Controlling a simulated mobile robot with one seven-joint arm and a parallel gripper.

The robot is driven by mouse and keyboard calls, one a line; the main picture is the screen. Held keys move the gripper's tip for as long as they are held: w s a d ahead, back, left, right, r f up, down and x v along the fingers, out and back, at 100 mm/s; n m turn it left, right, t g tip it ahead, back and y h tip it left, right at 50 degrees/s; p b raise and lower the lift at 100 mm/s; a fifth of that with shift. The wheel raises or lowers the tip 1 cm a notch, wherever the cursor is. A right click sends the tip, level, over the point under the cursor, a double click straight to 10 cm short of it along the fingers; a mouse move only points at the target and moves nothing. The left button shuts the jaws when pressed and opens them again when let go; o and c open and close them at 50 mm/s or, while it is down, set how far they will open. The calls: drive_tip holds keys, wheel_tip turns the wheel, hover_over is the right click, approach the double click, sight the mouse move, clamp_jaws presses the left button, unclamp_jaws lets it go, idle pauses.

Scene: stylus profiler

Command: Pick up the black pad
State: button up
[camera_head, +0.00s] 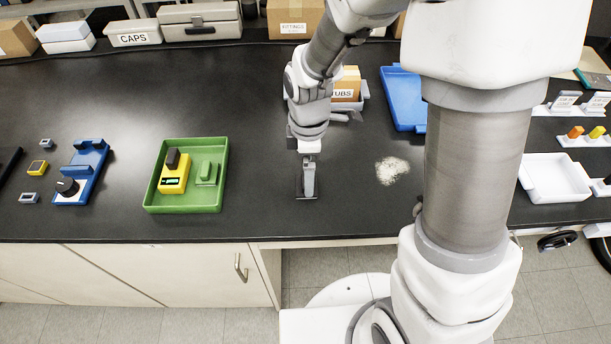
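My gripper (307,192) points down over the black worktop (262,110), right of the green tray (190,207). Its fingers are seen nearly edge-on, so their opening is unclear. A dark, thin shape shows at the fingertips, but I cannot tell whether it is the black pad, part of the gripper or shadow. No separate black pad stands out clearly against the dark worktop. In the green tray, a yellow device (174,182) carries a dark block (172,159) at its upper end, beside a green raised part (207,173).
A blue holder with a black knob (67,186) and small blocks lie at the left. A white powder patch (392,170) lies right of my gripper. Behind are a box marked TUBS (346,86) and a blue tray (402,98). A white tray (556,178) stands right.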

sight(299, 179)
drive_tip(key=shift+w+a+f, duration=0.1)
drive_tip(key=shift+f, duration=1.15)
drive_tip(key=shift+w+a+f, duration=0.1)
drive_tip(key=shift+f, duration=1.15)
drive_tip(key=c, duration=1.3)
